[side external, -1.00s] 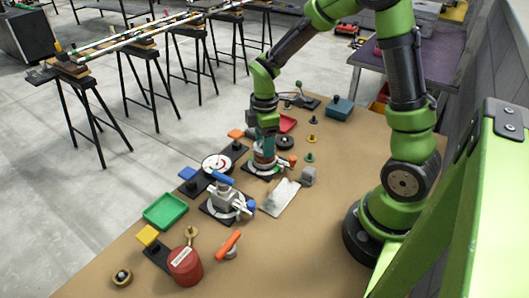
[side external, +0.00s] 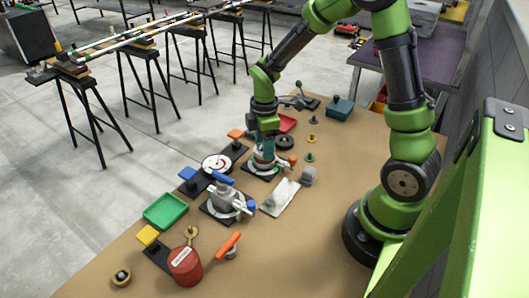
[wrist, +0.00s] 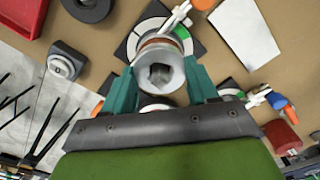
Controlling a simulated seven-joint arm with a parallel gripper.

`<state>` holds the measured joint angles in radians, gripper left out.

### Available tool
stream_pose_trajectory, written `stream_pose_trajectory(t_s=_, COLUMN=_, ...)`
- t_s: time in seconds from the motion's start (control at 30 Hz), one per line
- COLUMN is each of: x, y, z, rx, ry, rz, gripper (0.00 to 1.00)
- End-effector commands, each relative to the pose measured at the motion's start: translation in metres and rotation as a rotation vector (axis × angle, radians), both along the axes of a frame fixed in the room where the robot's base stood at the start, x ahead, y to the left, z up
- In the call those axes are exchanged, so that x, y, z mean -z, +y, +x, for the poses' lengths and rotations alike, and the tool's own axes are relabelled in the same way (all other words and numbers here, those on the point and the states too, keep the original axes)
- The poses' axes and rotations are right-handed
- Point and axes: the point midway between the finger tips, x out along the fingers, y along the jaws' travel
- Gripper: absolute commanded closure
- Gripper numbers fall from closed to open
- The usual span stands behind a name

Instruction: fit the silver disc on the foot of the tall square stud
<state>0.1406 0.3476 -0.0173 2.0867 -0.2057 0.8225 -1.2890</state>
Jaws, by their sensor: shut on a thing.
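My gripper (side external: 264,156) is low over a round plate with white and green parts on a black base (side external: 248,169). In the wrist view its teal fingers (wrist: 160,74) are shut on the silver disc (wrist: 143,70), a round silver piece with a dark, angular opening in its face. Copper-coloured banding shows just beyond it, and the white, green and black round base lies below. The fingers hide the disc in the side view. I cannot make out the tall square stud or its foot clearly, nor whether the disc touches it.
A second fixture with a grey body and blue lever (side external: 222,179) stands close in front. A white sheet (side external: 280,197), a grey block (side external: 308,176), a black round piece (side external: 285,142) and a red tray (side external: 287,122) are nearby.

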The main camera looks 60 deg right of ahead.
Motion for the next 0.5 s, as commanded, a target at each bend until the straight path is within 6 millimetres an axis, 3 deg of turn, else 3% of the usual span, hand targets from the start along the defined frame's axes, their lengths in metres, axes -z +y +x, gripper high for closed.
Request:
stream_pose_trajectory(t_s=0.13, x=0.0020, y=0.0000, z=0.0000, rx=0.000, ry=0.000, rz=0.000, gripper=0.74)
stream_pose_trajectory(t_s=0.17, x=0.0017, y=0.0000, z=0.0001, rx=0.000, ry=0.000, rz=0.000, gripper=0.37)
stream_pose_trajectory(t_s=0.3, x=0.0016, y=0.0000, z=0.0000, rx=0.000, ry=0.000, rz=0.000, gripper=0.16)
stream_pose_trajectory(t_s=0.33, x=0.0016, y=0.0000, z=0.0000, rx=0.000, ry=0.000, rz=0.000, gripper=0.12)
stream_pose_trajectory(t_s=0.5, x=0.0016, y=0.0000, z=0.0000, rx=0.000, ry=0.000, rz=0.000, gripper=0.12)
